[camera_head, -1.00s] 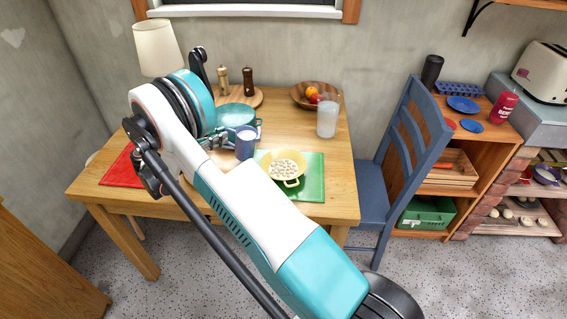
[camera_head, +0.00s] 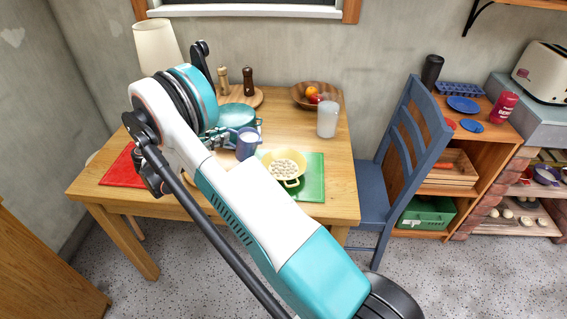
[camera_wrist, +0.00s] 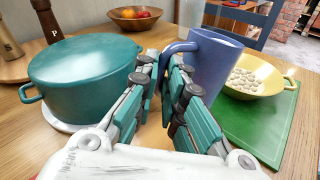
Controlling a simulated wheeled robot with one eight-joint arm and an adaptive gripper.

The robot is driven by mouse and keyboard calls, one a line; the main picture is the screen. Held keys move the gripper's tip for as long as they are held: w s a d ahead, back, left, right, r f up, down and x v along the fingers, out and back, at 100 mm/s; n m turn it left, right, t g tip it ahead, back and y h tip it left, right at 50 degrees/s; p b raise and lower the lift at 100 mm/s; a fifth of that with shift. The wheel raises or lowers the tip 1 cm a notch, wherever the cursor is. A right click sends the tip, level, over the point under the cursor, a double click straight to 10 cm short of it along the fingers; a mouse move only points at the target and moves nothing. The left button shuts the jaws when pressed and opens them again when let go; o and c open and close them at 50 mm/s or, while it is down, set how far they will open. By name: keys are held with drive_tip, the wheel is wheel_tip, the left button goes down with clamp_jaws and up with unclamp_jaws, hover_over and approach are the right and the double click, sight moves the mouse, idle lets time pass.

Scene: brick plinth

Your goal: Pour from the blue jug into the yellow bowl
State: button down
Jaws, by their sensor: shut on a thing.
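The blue jug (camera_head: 246,143) is just left of the yellow bowl in the head view. In the wrist view the jug (camera_wrist: 213,62) stands out between and beyond my gripper fingers. My gripper (camera_wrist: 172,88) is shut on the jug, with the fingers at its handle side; the exact contact is partly hidden. The jug looks slightly tilted. The yellow bowl (camera_head: 285,178) has two handles and holds many pale round pieces. It sits on a green mat (camera_head: 312,188); the bowl also shows at the right in the wrist view (camera_wrist: 275,88). The jug's contents are hidden.
A teal pot (camera_wrist: 80,75) stands close to the left of my gripper. A frosted cup (camera_head: 327,119), a fruit bowl (camera_head: 303,101) and a wooden board (camera_head: 257,96) with two mills are further back. A red mat (camera_head: 118,172) lies at the table's left.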

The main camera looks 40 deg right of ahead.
drive_tip(key=shift+s+d+r+m, duration=0.15)
drive_tip(key=shift+s+m, duration=0.15)
drive_tip(key=shift+s, duration=0.05)
idle(0.7)
drive_tip(key=s+r+m, duration=0.1)
drive_tip(key=s+d+r+t+y, duration=0.1)
drive_tip(key=s+r+m+y, duration=0.1)
drive_tip(key=r, duration=0.1)
drive_tip(key=shift+s+d+m+t, duration=0.3)
drive_tip(key=shift+d, duration=0.1)
idle(0.6)
drive_tip(key=shift+s+d+r+m+t+y, duration=0.35)
drive_tip(key=shift+s+m+y, duration=0.15)
drive_tip(key=shift+s+y, duration=0.1)
idle(0.9)
drive_tip(key=shift+a, duration=0.1)
drive_tip(key=shift+w+a+f+n+g+h, duration=0.5)
drive_tip(key=shift+w+f+n+h, duration=0.25)
drive_tip(key=shift+w+f+n, duration=0.4)
drive_tip(key=shift+w+a+f+n+g+h, duration=0.5)
drive_tip(key=shift+w+f+n+h, duration=0.3)
drive_tip(key=shift+w+f+n, duration=0.35)
drive_tip(key=shift+w+a+f+n+g+h, duration=0.35)
drive_tip(key=shift+w+a+f+n+h, duration=0.35)
drive_tip(key=shift+w+f+n, duration=0.45)
